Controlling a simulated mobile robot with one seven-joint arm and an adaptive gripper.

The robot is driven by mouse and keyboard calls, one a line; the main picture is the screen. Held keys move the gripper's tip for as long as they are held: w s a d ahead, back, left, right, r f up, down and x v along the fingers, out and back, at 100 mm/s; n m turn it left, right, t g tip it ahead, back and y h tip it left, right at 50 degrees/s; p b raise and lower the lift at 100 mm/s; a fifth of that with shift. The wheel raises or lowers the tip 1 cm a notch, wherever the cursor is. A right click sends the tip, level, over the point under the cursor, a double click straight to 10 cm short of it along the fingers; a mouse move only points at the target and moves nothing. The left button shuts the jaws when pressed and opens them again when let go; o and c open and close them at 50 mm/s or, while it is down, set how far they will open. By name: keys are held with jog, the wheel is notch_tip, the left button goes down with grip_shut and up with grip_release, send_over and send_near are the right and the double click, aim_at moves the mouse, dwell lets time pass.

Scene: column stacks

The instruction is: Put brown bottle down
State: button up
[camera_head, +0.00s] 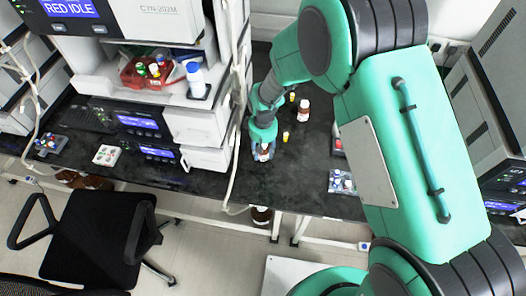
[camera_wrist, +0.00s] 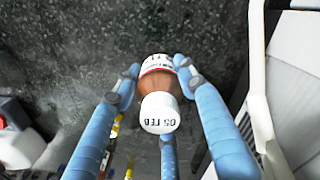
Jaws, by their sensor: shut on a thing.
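The brown bottle (camera_wrist: 155,80) has a white cap (camera_wrist: 160,113) and a white label band. In the wrist view it sits between the blue fingers of my gripper (camera_wrist: 157,68), which is shut on it. The cap faces the camera. In the head view my gripper (camera_head: 262,147) is over the dark bench, with the held bottle (camera_head: 264,155) partly hidden by the fingers. I cannot tell whether its base touches the bench.
Another brown bottle (camera_head: 304,109) with a white cap stands behind on the dark bench (camera_head: 210,181). Small yellow vials (camera_head: 285,136) stand near it. A vial rack (camera_head: 341,182) lies to the right. Stacked instruments (camera_head: 198,127) and a pale tube (camera_head: 235,130) are close on the left.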

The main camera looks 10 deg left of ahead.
dwell(0.3)
jog(key=o, duration=1.3)
notch_tip(320, 180, up, 12)
jog(key=p, duration=0.2)
jog(key=shift+r+p, duration=0.1)
jog(key=shift+p, duration=0.3)
